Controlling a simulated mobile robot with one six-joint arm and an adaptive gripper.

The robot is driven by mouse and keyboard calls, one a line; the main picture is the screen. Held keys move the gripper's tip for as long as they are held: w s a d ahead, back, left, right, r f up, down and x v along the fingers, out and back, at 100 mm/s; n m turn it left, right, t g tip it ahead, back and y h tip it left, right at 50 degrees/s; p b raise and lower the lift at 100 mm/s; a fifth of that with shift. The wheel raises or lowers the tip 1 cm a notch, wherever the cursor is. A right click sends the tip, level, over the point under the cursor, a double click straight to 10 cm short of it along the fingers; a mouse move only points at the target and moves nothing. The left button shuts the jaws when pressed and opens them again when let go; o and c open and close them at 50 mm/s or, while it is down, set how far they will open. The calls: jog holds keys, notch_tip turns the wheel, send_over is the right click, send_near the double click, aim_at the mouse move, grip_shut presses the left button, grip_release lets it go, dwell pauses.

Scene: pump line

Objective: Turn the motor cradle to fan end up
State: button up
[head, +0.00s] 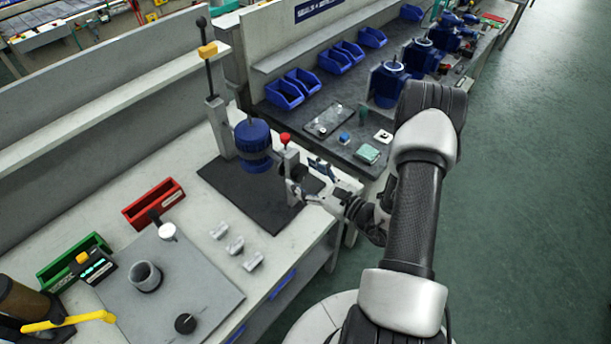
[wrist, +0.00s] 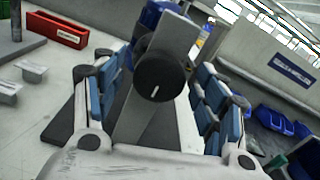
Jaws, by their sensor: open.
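The motor cradle stands on a dark mat (head: 215,178) on the near bench, with a blue motor (head: 254,138) held between a tall grey post (head: 219,125) and a shorter post with a red knob (head: 285,138). My gripper (head: 308,180) is beside the shorter post. In the wrist view its blue-padded fingers (wrist: 160,100) are open, one on each side of a round black knob (wrist: 160,77) with a white mark on the cradle's end. I cannot see contact. The blue motor is mostly hidden behind the post there.
A red bin (head: 153,203), a green bin (head: 73,262) and several small grey blocks (head: 235,245) lie on the bench to the left. A grey board (head: 205,290) holds a ring-shaped part (head: 146,276). Another bench with blue bins (head: 302,80) and motors runs behind.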

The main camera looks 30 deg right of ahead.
jog(key=shift+c, duration=0.6)
jog(key=c, duration=1.4)
jog(key=shift+s+d, duration=0.1)
jog(key=shift+d, duration=0.05)
